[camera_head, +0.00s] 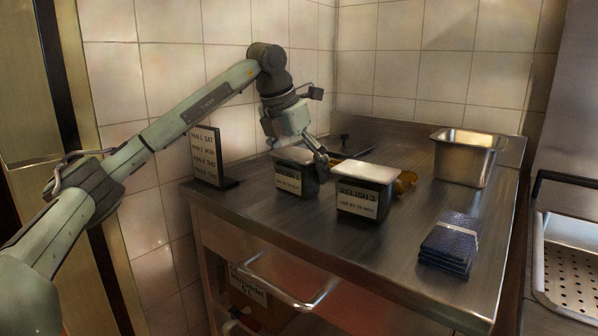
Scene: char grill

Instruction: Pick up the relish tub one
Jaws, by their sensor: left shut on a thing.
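The tub labelled Relish 1 (288,181), dark with a pale lid and a white label, stands upright on the metal counter. A like tub labelled Relish 2 (364,194) stands just to its right. My left gripper (319,163) reaches down from above and is shut on the Relish 1 tub at its right side. The far finger is partly hidden. My right gripper is not in view.
A sign stand (207,157) stands left of the tubs. A brown item (405,182) sits behind Relish 2. A steel pan (465,157) stands at the back right, and a banded dark stack (449,244) lies at the front right. Tiled walls close off the back.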

